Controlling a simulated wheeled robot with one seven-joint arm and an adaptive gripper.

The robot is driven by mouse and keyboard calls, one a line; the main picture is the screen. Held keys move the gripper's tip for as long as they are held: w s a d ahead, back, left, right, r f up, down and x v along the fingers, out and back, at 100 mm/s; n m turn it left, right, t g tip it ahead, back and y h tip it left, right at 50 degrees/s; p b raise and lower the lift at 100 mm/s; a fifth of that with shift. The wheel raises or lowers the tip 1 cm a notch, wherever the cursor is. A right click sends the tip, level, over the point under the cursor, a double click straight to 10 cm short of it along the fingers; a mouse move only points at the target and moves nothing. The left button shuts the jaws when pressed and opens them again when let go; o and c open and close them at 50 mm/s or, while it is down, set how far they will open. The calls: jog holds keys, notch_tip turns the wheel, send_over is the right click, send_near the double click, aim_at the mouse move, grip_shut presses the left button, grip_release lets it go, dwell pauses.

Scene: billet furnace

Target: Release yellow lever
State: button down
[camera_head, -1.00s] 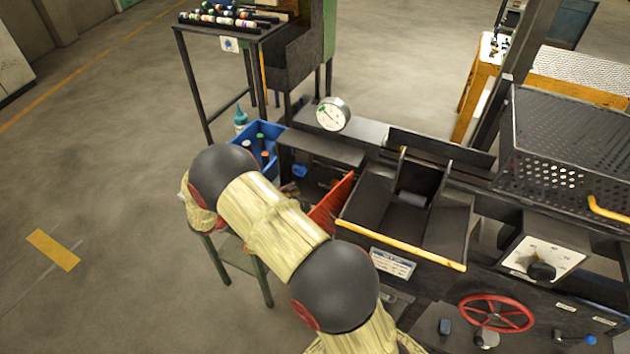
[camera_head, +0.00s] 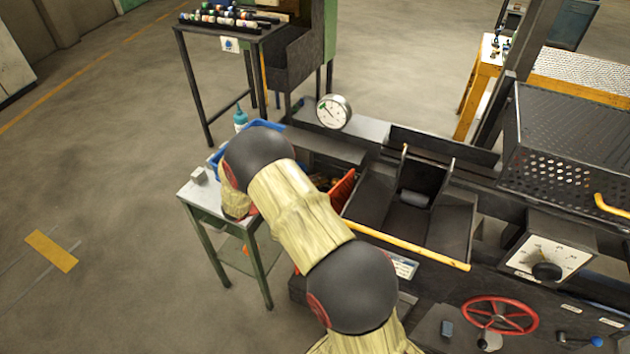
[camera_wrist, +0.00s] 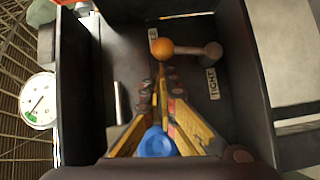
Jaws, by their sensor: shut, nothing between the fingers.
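In the wrist view the yellow lever shows as a yellow-orange ball knob (camera_wrist: 162,48) on a short dark arm whose round pivot (camera_wrist: 213,50) lies to its right. A "TIGHT" label (camera_wrist: 212,83) is below the pivot. Another label (camera_wrist: 153,38), only partly readable, is by the knob. My gripper (camera_wrist: 160,75) is shut and empty. Its yellow fingertips appear just below the knob in the picture; I cannot tell whether they touch it. In the head view my arm hides the gripper and the lever.
A dark wall encloses the lever area. A pressure gauge (camera_wrist: 38,101) stands left of it, also seen in the head view (camera_head: 334,112). A dark chute with a yellow bar (camera_head: 410,246), a red handwheel (camera_head: 498,312) and a small green-legged table (camera_head: 195,190) are nearby.

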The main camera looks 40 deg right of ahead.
jog(key=shift+s+d+r+m+t+y+b, duration=0.15)
jog(key=shift+s+d+m+t+y+b, duration=0.1)
jog(key=shift+s+m+y, duration=0.25)
jog(key=shift+s+d+r+m+t+y+b, duration=0.2)
jog(key=shift+s+m+y+b, duration=0.1)
jog(key=shift+s+m, duration=0.25)
jog(key=shift+s+d+r+m+t+y+b, duration=0.15)
jog(key=shift+s+d+m+t+y+b, duration=0.1)
jog(key=shift+s+m+y, duration=0.25)
jog(key=shift+a, duration=0.1)
